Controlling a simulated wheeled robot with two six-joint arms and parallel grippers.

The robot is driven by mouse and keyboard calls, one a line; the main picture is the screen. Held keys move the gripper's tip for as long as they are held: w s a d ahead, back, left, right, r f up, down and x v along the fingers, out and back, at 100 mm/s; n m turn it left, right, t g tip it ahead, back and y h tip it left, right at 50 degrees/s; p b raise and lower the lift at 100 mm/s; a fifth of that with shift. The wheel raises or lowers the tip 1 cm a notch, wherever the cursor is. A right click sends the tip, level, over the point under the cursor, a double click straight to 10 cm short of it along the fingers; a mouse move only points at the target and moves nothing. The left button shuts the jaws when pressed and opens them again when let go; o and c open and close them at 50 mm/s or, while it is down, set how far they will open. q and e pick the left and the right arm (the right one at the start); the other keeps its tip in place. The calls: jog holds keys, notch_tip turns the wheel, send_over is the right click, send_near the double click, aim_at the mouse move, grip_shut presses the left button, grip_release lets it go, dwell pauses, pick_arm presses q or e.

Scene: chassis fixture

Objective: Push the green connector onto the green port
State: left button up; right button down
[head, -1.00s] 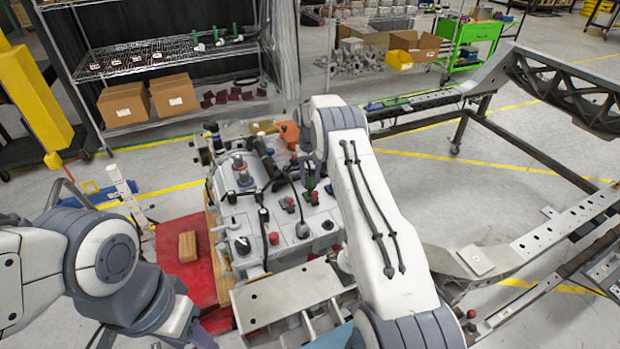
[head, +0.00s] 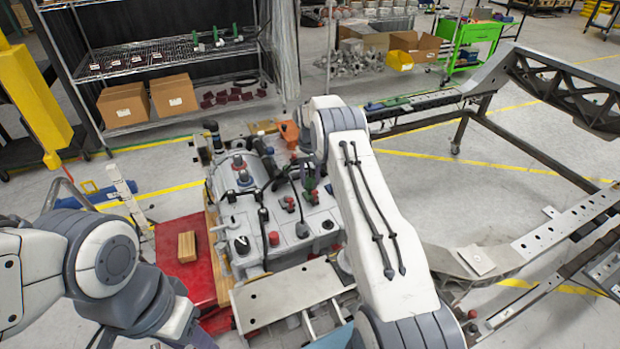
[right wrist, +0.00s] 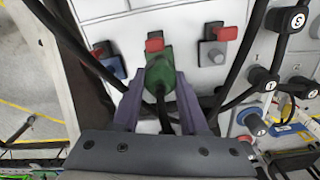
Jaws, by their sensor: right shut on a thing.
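The green connector (right wrist: 158,72) sits between the two purple fingers of my right gripper (right wrist: 157,92) in the right wrist view. The fingers are shut on it, and a black cable runs back from it between them. Its front end is beside a red latch (right wrist: 155,45) on the pale chassis panel. The green port is hidden behind the connector, so I cannot tell how deeply they meet. In the head view the connector (head: 309,184) shows small above the chassis unit (head: 290,240), beside my right arm. My left gripper is out of view.
Red-latched ports (right wrist: 212,50) and (right wrist: 103,50) flank the connector. Black cables pass close on both sides, and numbered black plugs (right wrist: 262,80) stand at the right. In the head view a wooden block (head: 187,246) lies on a red surface left of the unit.

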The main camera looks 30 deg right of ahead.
jog(key=shift+f+b, duration=0.45)
jog(key=shift+f, duration=0.35)
jog(key=shift+f+b, duration=0.45)
jog(key=shift+f, duration=0.15)
jog(key=shift+c, duration=1.8)
grip_release()
jog(key=shift+r, duration=0.1)
jog(key=shift+r+p, duration=1.65)
jog(key=shift+r, duration=1.4)
